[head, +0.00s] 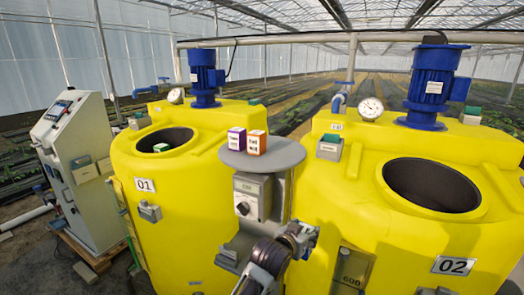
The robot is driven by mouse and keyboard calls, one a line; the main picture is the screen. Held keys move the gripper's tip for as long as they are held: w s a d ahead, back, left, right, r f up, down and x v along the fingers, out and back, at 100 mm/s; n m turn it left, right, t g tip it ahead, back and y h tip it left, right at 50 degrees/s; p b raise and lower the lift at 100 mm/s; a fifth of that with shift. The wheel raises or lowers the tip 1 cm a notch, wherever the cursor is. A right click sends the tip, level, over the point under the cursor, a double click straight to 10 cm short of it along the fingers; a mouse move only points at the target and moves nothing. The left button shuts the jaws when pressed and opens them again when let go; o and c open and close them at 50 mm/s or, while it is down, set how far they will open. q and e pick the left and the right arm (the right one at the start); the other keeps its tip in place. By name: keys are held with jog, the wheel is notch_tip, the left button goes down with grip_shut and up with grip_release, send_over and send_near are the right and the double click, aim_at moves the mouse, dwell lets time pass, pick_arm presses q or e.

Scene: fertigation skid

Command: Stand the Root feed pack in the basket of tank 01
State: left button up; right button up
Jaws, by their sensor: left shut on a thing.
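Tank 01 (205,195) is the yellow tank at left, marked by a white 01 plate (145,185). A small pack with a green top (160,147) shows inside its dark round opening; the basket itself is hard to make out. A purple-and-white pack (237,139) and an orange-and-white pack (256,143) stand upright on a round grey shelf (285,155). Their labels are too small to read surely, so I cannot tell which is Root feed. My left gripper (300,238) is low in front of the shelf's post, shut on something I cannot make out. My right gripper is out of view.
Tank 02 (400,235) stands at right with an open round mouth. A grey control box with a knob (253,195) hangs under the shelf. Blue motors (205,75) and gauges rise behind the openings. A grey control cabinet (75,165) stands at far left.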

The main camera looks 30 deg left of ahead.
pick_arm(q)
jog(key=w+a+r+n+y, duration=0.1)
jog(key=w+a+r, duration=0.1)
jog(key=r, duration=1.2)
jog(key=w+a+r, duration=0.2)
jog(key=r, duration=1.2)
jog(key=w+a+r+n+y, duration=0.1)
jog(key=w+a+r, duration=0.15)
jog(key=r, duration=1.15)
jog(key=a+r+n+g+y, duration=0.1)
jog(key=a+r+n+y, duration=0.25)
jog(key=a+r, duration=0.55)
jog(key=a+f+n+g+y, duration=0.5)
jog(key=a+f+y, duration=0.1)
jog(key=a+f, duration=0.6)
jog(key=s+a+f+n+g+y, duration=0.1)
jog(key=s+a+f+n+g, duration=0.1)
jog(key=f, duration=0.5)
jog(key=shift+s+a+n+g+b, duration=0.4)
jog(key=shift+s+n+g, duration=0.65)
jog(key=shift+s, duration=0.5)
